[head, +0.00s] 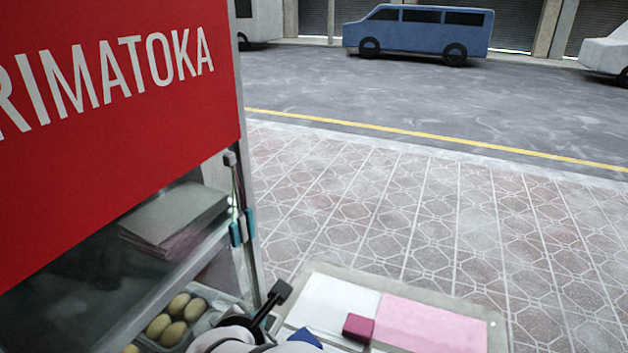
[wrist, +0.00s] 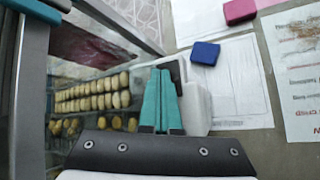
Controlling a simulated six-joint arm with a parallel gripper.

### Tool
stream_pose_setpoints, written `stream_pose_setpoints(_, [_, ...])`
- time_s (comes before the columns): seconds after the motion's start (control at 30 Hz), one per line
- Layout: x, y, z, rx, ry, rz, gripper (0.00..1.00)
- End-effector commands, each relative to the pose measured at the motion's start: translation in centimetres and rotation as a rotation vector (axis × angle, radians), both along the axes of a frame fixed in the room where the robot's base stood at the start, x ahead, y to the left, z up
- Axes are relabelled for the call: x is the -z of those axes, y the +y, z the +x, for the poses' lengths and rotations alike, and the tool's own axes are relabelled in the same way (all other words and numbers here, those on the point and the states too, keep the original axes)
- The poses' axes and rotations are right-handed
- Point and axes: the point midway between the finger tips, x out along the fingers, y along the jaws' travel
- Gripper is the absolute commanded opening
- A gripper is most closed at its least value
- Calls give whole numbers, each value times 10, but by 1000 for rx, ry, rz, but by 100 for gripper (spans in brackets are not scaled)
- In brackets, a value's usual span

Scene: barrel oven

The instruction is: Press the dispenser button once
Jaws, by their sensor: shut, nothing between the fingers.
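My gripper (wrist: 160,75) shows in the wrist view as two teal fingers, shut together with nothing between them. Just right of the fingertips is a white upright body (wrist: 197,105) with a black part (wrist: 178,66) at its top; it looks like the dispenser. The fingers hide part of it, and I cannot tell whether they touch it. No separate button face can be made out. In the head view a black knobbed piece (head: 279,293) stands near the cabinet's corner; I cannot tell if it belongs to the dispenser. The teal fingers are not clearly visible there.
A glass-fronted cabinet with a red sign (head: 110,110) and metal post (head: 243,190) stands left. Inside are trays of potato-like items (head: 172,322). A magenta block (head: 358,327) and blue block (wrist: 205,53) lie on papers to the right. Pavement and a blue van (head: 420,30) lie beyond.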

Motion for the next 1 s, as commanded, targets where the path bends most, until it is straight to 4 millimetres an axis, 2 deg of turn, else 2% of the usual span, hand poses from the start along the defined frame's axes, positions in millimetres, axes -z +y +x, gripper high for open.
stream_pose_setpoints(0.27, [0, 0, 0, -1, 1, 0, 0])
stream_pose_setpoints(0.53, [-13, 0, 0, -1, -1, 1, 0])
stream_pose_setpoints(0.9, [-16, 0, 0, -1, 0, -1, 0])
stream_pose_setpoints(1.0, [-23, 0, 0, 1, -3, 1, 0])
